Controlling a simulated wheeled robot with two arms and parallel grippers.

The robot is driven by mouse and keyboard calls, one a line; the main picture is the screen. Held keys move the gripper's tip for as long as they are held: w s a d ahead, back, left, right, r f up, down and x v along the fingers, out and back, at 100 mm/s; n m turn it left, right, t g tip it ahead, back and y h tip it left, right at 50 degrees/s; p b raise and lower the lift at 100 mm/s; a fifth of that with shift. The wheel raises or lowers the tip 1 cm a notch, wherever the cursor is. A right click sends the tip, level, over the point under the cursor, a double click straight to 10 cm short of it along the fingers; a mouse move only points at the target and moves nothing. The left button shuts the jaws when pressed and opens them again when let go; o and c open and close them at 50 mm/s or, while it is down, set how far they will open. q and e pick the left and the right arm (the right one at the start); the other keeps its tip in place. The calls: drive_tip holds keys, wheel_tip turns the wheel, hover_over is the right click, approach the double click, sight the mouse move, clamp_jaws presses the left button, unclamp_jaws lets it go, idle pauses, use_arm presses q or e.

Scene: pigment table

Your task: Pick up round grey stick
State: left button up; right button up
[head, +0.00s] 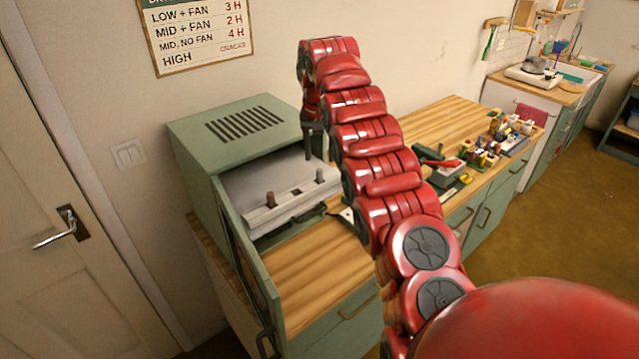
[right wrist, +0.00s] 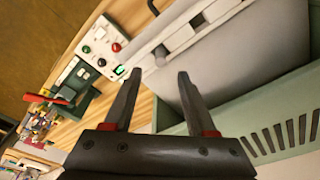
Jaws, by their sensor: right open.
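A small round grey stick (head: 320,175) stands upright on a pale bar inside the open green oven-like box (head: 205,130). A brown stick (head: 270,199) stands on the same bar, to its left. My right gripper (head: 309,155) hangs fingers down above and a little behind the grey stick in the head view. In the right wrist view the right gripper (right wrist: 157,75) is open with nothing between its fingers. The grey stick (right wrist: 160,56) shows just beyond the gap between the fingertips, apart from them. My left gripper is not in view.
The box's open door (head: 245,255) stands at its front left. My right arm hides part of the wooden counter (head: 310,275). A control panel (right wrist: 103,46) with knobs is beside the box. Several jars and tools (head: 485,150) crowd the counter farther right.

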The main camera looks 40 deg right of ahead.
sight(319, 170)
drive_tip(key=shift+f, duration=0.5)
wheel_tip(319, 170, down, 4)
drive_tip(key=shift+w+d+r+p, duration=0.1)
drive_tip(key=shift+r+p, duration=0.1)
drive_tip(key=shift+p, duration=1.05)
drive_tip(key=shift+f, duration=0.25)
clamp_jaws()
